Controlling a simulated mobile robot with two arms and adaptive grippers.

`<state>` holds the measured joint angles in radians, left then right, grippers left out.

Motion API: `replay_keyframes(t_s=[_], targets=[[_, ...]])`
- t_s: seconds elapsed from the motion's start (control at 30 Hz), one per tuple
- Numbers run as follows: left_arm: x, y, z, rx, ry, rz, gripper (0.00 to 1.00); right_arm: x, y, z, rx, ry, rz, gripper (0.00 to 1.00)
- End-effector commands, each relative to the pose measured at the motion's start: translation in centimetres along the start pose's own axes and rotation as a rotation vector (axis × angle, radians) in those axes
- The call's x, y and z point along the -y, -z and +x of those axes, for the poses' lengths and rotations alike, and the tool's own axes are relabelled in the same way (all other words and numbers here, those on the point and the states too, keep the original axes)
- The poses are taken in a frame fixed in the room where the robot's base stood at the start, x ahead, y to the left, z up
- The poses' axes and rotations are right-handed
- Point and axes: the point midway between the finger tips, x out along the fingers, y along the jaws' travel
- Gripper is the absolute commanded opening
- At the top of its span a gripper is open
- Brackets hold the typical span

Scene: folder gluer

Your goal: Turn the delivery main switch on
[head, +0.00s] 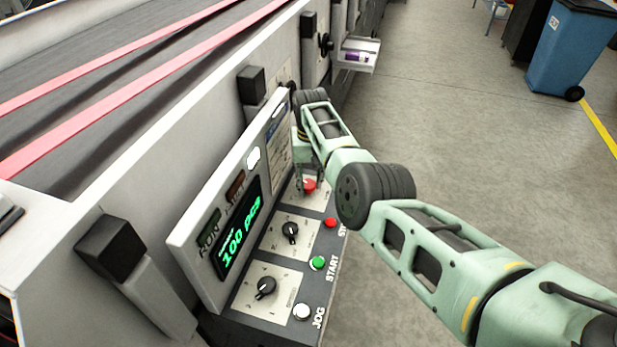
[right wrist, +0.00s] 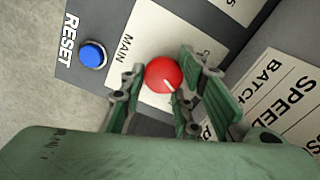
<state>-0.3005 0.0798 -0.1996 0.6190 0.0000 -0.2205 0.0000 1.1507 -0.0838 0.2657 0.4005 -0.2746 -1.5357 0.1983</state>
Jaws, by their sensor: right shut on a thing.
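The main switch is a red round knob (right wrist: 164,75) with a short white mark, on a pale plate labelled MAIN (right wrist: 126,48) in the right wrist view. The white mark points to the lower right there; the plate's other lettering is partly hidden. In the head view the red knob (head: 310,185) sits at the far end of the control panel's sloping face. My right gripper (right wrist: 160,92) has its fingers on both sides of the knob and is shut on it. In the head view my right gripper (head: 309,172) comes down from above the panel. My left gripper is out of view.
A blue RESET button (right wrist: 92,54) is beside the MAIN plate. Nearer on the panel are a red stop button (head: 330,222), a green START button (head: 317,263), a white JOG button (head: 302,312) and two black dials. The upright display (head: 238,236) reads 100 pcs. Open floor lies right.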

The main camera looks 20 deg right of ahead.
Motion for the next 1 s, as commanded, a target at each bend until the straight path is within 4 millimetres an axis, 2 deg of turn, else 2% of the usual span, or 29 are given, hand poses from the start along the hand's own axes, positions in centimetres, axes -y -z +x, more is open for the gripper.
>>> replay_keyframes(t_s=[0.03,0.4,0.7,1.0], targets=[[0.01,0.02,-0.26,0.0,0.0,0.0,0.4,-0.66,0.52,-0.57,-0.016,-0.01,0.046,0.03],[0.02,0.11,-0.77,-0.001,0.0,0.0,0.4,-0.61,0.27,-0.48,-0.015,-0.008,0.296,0.03],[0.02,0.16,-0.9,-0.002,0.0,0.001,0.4,-0.6,0.12,-0.37,-0.013,-0.008,0.381,0.03],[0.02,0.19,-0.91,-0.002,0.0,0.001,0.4,-0.6,0.03,-0.28,-0.01,-0.009,0.394,0.03]])
